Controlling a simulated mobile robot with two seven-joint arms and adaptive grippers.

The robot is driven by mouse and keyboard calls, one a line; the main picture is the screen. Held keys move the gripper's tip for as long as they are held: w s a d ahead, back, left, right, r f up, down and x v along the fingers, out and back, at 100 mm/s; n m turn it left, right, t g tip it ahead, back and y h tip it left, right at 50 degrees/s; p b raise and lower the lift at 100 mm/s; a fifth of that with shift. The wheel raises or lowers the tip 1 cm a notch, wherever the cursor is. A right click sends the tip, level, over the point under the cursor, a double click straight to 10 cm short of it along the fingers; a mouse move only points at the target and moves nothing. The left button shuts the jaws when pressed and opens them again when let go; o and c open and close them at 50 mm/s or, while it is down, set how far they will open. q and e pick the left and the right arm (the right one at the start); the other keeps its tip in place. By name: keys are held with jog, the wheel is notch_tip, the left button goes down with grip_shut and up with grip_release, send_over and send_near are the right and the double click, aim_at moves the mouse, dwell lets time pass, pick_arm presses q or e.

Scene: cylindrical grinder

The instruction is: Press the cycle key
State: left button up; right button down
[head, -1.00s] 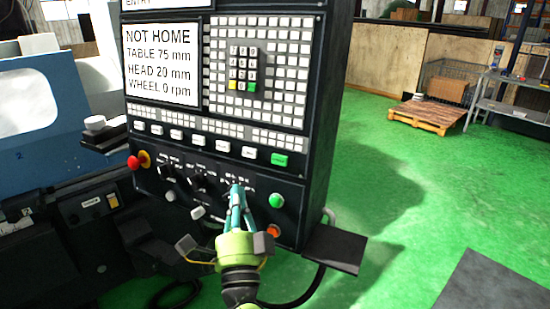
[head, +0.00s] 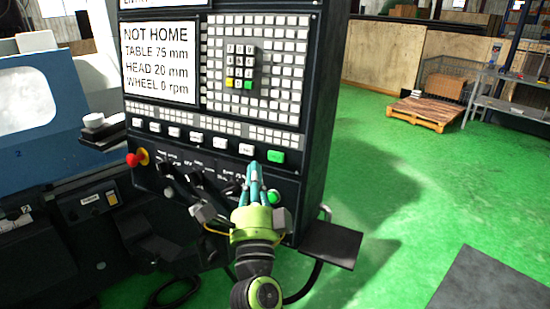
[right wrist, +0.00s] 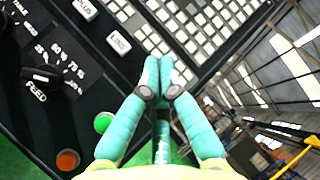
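The control panel (head: 312,150) stands upright in the head view. Below its keypad runs a row of keys, mostly white, with a green key (head: 276,157) at the right end; its lettering is too small to read. My right gripper (head: 254,167) is in front of the panel, its teal fingertips just below and left of the green key. In the right wrist view its fingertips (right wrist: 162,65) are together with nothing between them. I cannot tell whether the tips touch the panel. My left gripper is out of view.
A round green button (right wrist: 103,122) and an orange button (right wrist: 67,160) sit below the key row. A red emergency button (head: 133,160) and dark rotary knobs are to the left. A dark shelf (head: 331,244) juts out at the lower right.

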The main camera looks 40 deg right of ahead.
aim_at(276, 157)
jog(key=shift+w+d+f, duration=0.15)
jog(key=shift+w+d, duration=0.25)
jog(key=shift+d, duration=0.4)
jog(key=shift+w+d+f, duration=0.2)
jog(key=shift+w+d, duration=0.25)
jog(key=shift+d, duration=0.4)
jog(key=shift+w+d+f, duration=0.15)
jog(key=shift+w+d, duration=0.25)
jog(key=shift+d, duration=0.4)
jog(key=shift+w+d, duration=0.1)
jog(key=shift+d, duration=0.05)
jog(key=shift+d+p, duration=0.1)
jog(key=shift+p, duration=0.25)
jog(key=shift+w+d, duration=0.1)
